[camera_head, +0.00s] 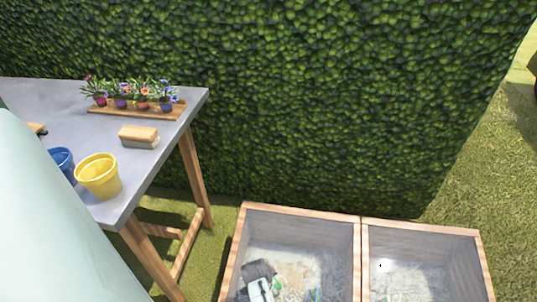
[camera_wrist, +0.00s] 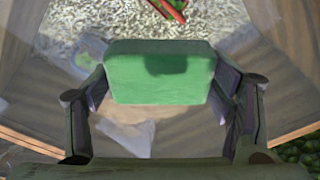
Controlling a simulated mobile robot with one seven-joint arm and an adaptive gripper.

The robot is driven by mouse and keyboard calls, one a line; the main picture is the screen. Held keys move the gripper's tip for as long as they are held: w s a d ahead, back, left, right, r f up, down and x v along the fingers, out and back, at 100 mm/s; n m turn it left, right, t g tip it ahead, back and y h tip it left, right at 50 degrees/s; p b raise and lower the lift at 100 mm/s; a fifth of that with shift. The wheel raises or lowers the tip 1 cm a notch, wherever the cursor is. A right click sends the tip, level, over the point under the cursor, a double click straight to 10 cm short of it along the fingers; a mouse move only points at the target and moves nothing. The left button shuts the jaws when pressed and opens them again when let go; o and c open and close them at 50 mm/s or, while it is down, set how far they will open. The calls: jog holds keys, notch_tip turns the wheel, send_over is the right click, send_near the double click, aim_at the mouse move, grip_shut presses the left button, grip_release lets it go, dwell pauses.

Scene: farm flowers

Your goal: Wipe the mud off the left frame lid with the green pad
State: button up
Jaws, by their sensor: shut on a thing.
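The left frame (camera_head: 300,214) is a wooden box at the bottom of the head view, with a clear lid (camera_head: 318,256) over gravel. A brownish smear that looks like mud (camera_head: 292,274) shows on the lid near my gripper (camera_head: 268,287). In the wrist view my gripper (camera_wrist: 162,95) is shut on the green pad (camera_wrist: 155,78), with a finger at each side. The lid lies below the pad, with a brown patch (camera_wrist: 122,112) partly hidden behind it. I cannot tell whether the pad touches the lid.
The right frame (camera_head: 420,228) stands directly beside the left one. A grey table (camera_head: 178,135) at the left carries potted flowers (camera_head: 132,97), a wooden-backed brush or block (camera_head: 139,136), a yellow pot (camera_head: 98,176) and a blue pot (camera_head: 62,161). A tall hedge (camera_head: 310,90) stands behind.

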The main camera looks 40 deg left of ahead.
aim_at(289, 286)
jog(key=shift+w+f+b, duration=0.1)
jog(key=shift+f+b, duration=0.2)
jog(key=shift+f, duration=0.15)
jog(key=shift+r, duration=0.1)
jog(key=shift+w+d+p, duration=0.3)
jog(key=shift+w+d, duration=0.05)
jog(key=shift+d, duration=0.25)
jog(key=shift+w+d+p, duration=0.3)
jog(key=shift+w+d, duration=0.05)
jog(key=shift+d, duration=0.2)
jog(key=shift+w+d+f+p, duration=0.15)
jog(key=shift+w+d, duration=0.2)
jog(key=shift+d, duration=0.3)
jog(key=shift+w+d+p, duration=0.1)
jog(key=shift+w+d, duration=0.25)
jog(key=shift+d, duration=0.25)
jog(key=shift+w+d+f+p, duration=0.15)
jog(key=shift+w+d, duration=0.2)
jog(key=shift+d, duration=0.3)
